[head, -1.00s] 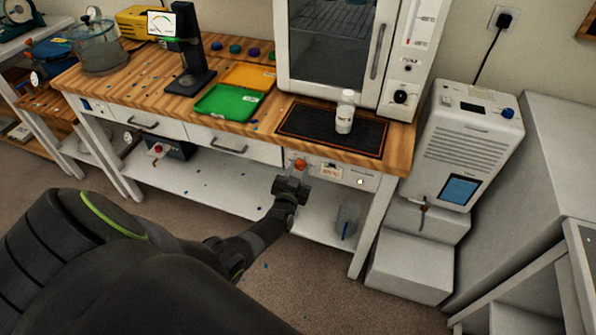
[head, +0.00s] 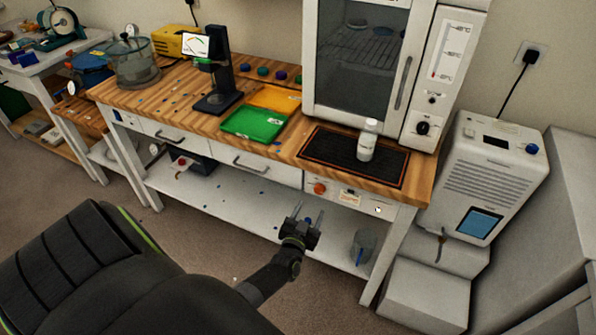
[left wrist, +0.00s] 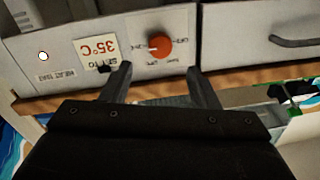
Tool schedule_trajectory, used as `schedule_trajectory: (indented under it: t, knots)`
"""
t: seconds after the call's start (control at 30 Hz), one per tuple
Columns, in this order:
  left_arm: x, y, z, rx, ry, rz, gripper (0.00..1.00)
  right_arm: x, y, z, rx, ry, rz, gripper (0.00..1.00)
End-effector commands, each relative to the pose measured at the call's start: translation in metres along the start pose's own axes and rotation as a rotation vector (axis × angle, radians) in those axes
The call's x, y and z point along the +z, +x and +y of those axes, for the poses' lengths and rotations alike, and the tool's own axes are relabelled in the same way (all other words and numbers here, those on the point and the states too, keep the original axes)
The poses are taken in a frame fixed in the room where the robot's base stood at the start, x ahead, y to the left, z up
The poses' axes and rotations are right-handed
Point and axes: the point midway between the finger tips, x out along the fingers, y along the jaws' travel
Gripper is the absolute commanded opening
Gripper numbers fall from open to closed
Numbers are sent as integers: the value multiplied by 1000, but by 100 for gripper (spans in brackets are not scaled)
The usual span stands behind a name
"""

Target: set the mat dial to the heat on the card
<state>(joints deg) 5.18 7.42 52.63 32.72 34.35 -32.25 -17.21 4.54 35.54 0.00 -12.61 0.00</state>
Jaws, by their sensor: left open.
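The mat dial, an orange knob (head: 319,188), sits on the white front panel below the bench top. It also shows in the left wrist view (left wrist: 159,47), upside down, with small markings around it too small to read surely. The card (head: 349,199) is beside the dial; in the left wrist view the card (left wrist: 97,52) reads "SET TO 35°C", inverted. The black heat mat (head: 315,148) lies on the bench above, with a white bottle (head: 367,140) on it. My left gripper (head: 302,217) is open and empty, below and in front of the dial, apart from it. My right gripper is not in view.
A white drawer (head: 255,167) is left of the dial. Green (head: 252,122) and orange (head: 275,98) trays and a white oven (head: 357,60) stand on the bench. A clear container (head: 361,246) is on the lower shelf. Floor in front is clear.

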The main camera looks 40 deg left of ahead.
Motion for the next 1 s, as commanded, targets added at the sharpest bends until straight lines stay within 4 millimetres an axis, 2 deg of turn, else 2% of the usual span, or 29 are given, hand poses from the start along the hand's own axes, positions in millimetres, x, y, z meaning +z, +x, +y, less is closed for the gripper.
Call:
schedule_trajectory:
  t: [0.03,0.2,0.43,0.63,1.0]
  knots:
    - [0,-13,0,-1,-1,-2,55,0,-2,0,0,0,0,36]
    - [1,-48,0,-1,-1,-2,55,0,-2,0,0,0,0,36]
    - [2,-84,0,-1,0,-1,55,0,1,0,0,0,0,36]
    - [1,-97,0,0,0,0,55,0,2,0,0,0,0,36]
    - [0,-98,0,0,1,0,55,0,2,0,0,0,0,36]
